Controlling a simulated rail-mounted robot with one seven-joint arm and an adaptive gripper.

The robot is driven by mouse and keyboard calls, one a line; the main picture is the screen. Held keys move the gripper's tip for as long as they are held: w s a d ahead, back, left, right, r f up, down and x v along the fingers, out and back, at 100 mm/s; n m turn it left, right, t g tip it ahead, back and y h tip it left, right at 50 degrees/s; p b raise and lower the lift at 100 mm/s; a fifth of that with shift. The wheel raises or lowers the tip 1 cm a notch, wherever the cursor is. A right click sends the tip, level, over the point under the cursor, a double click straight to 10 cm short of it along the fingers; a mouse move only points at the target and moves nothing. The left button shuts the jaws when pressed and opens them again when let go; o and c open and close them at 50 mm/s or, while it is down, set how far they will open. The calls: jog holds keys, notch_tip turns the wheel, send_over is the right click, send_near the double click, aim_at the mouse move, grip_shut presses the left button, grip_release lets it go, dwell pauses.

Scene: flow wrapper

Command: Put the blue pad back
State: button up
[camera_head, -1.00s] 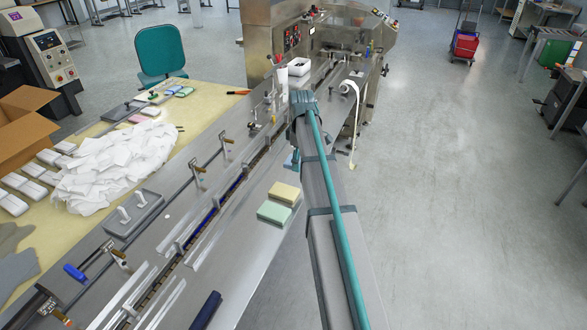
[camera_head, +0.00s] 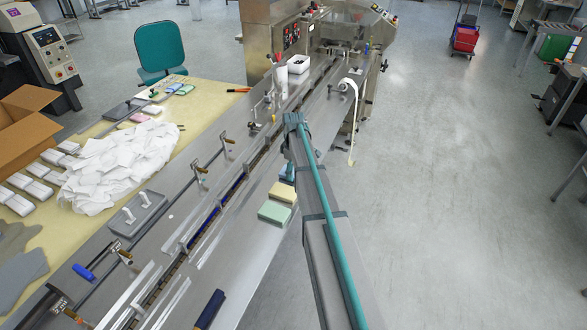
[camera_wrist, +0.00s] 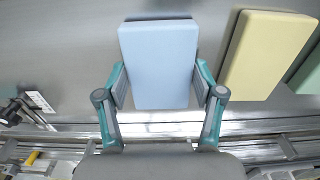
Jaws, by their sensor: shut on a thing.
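The blue pad (camera_wrist: 158,65) is a pale blue block in the middle of the wrist view. My gripper (camera_wrist: 160,84) is shut on it, with one teal finger against each long side. In the head view the blue pad (camera_head: 287,171) shows only partly beside my arm, at the edge of the steel ledge. The yellow pad (camera_head: 283,192) lies close to it, and the green pad (camera_head: 274,212) lies beyond the yellow one. The yellow pad (camera_wrist: 264,54) stands right of the blue pad in the wrist view, with a narrow gap between them.
The conveyor channel (camera_head: 215,211) of the wrapper runs alongside the ledge. A dark blue roll-like object (camera_head: 209,309) lies nearer on the ledge. The yellowish table (camera_head: 207,102) at left holds a white heap (camera_head: 118,167) and more small pads. Open floor lies to the right.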

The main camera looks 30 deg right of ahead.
jog(key=shift+f, duration=0.2)
jog(key=o, duration=1.3)
jog(key=shift+r, duration=0.15)
notch_tip(320, 180, up, 12)
jog(key=b, duration=0.4)
